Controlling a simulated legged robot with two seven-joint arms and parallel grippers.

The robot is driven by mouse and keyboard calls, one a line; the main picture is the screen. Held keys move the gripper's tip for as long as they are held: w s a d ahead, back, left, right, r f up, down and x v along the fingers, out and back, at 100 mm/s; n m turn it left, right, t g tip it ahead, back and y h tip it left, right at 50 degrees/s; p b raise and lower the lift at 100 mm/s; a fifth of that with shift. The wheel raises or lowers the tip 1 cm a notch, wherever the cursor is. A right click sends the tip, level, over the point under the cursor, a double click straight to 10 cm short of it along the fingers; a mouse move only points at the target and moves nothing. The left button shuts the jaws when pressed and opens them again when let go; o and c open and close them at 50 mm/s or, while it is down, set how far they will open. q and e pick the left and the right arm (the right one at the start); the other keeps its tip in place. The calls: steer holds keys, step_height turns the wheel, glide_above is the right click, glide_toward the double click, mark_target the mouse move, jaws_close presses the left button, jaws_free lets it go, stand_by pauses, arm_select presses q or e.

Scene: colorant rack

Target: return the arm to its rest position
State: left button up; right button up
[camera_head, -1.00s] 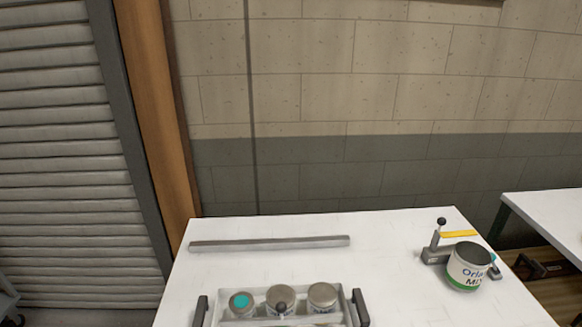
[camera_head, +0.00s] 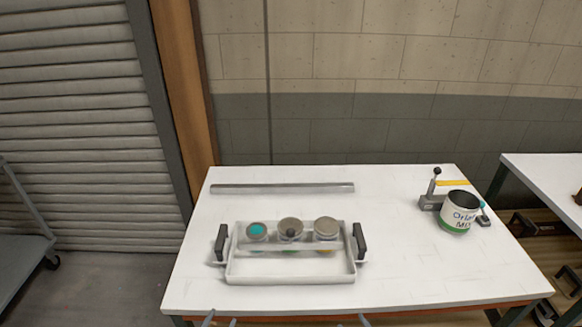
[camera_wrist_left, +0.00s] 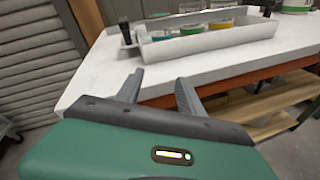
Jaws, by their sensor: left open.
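My left gripper (camera_head: 220,321) shows only as fingertips at the bottom edge of the head view, in front of the table's near edge. In the left wrist view it (camera_wrist_left: 158,88) is open, its two dark fingers apart with nothing between them. It is off the near side of the white table (camera_head: 420,275), apart from the tray. A small grey tip at the bottom middle of the head view may belong to my right gripper; its state cannot be made out.
A white tray (camera_head: 290,279) with dark handles holds three cans, one teal-topped (camera_head: 257,229). A grey bar (camera_head: 283,188) lies behind it. A labelled can (camera_head: 459,216) stands beside a clamp (camera_head: 436,202) at right. A cart (camera_head: 22,240) stands at far left.

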arm_select(q)
steer(key=s+d+f+m+g+h, duration=0.1)
steer(key=s+f+m+g, duration=0.5)
steer(key=m, duration=0.8)
arm_select(e)
steer(key=s+a+f+n+g+y, duration=0.1)
steer(key=s+f+n+g, duration=0.75)
steer(key=n, duration=0.55)
steer(key=s+d+r+n+g+h, duration=0.2)
steer(key=d+r+n+g+h, duration=0.2)
steer(key=d+r+n, duration=0.4)
arm_select(q)
steer(key=s+r+m+g+y, duration=0.2)
steer(key=s+r+m+g, duration=0.1)
steer(key=r+m, duration=0.4)
steer(key=s+a+r+m+g+y, duration=0.1)
steer(key=s+r+m+g+y, duration=0.1)
steer(key=s+r+m, duration=0.3)
step_height(320, 180, up, 3)
steer(key=m+g, duration=0.1)
steer(key=m, duration=0.2)
steer(key=shift+a+m+g, duration=0.3)
steer(key=shift+g, duration=0.1)
arm_select(e)
steer(key=s+a+r+n+h, duration=0.1)
steer(key=s+a+r+n, duration=0.1)
steer(key=a+r+n, duration=0.2)
step_height(320, 180, up, 6)
steer(key=n, duration=0.3)
